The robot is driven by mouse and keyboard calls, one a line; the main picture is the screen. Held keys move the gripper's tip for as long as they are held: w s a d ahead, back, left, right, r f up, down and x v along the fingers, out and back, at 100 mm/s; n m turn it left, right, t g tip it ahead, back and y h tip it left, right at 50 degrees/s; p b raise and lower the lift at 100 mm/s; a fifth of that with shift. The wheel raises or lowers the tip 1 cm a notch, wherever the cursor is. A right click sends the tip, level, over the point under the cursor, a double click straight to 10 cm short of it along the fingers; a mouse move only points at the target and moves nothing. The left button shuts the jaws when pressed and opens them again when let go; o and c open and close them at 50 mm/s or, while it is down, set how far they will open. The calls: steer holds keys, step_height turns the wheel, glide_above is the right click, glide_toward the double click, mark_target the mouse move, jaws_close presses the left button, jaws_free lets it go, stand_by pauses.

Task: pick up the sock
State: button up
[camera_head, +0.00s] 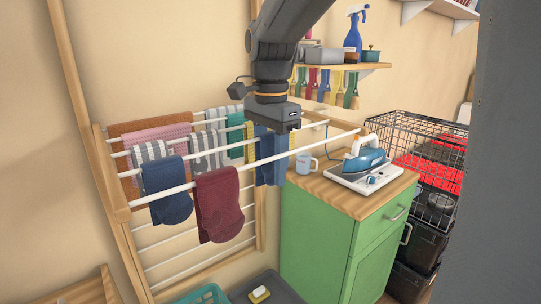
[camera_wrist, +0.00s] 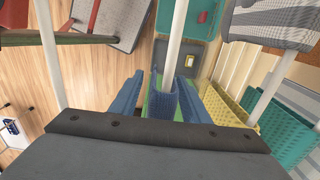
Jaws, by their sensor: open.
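A blue sock (camera_wrist: 163,100) hangs over a white rod between the two fingers of my gripper (camera_wrist: 159,88) in the wrist view. The fingers are open, one on each side of it; I cannot tell whether either touches it. In the head view my gripper (camera_head: 273,145) points down at the front rod of the drying rack, right of the middle. Blue cloth and the fingers overlap there and are hard to tell apart. A navy sock (camera_head: 167,192) and a maroon sock (camera_head: 219,207) hang on the same rod to the left.
The wooden drying rack (camera_head: 118,196) carries striped, pink and teal cloths on rods behind. A green cabinet (camera_head: 318,240) with an iron (camera_head: 364,163) and a mug (camera_head: 305,163) stands close on the right. A shelf (camera_head: 340,68) with brushes is behind; a wire crate (camera_head: 420,145) is at far right.

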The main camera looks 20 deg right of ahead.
jaws_close()
steer(key=shift+r, duration=0.1)
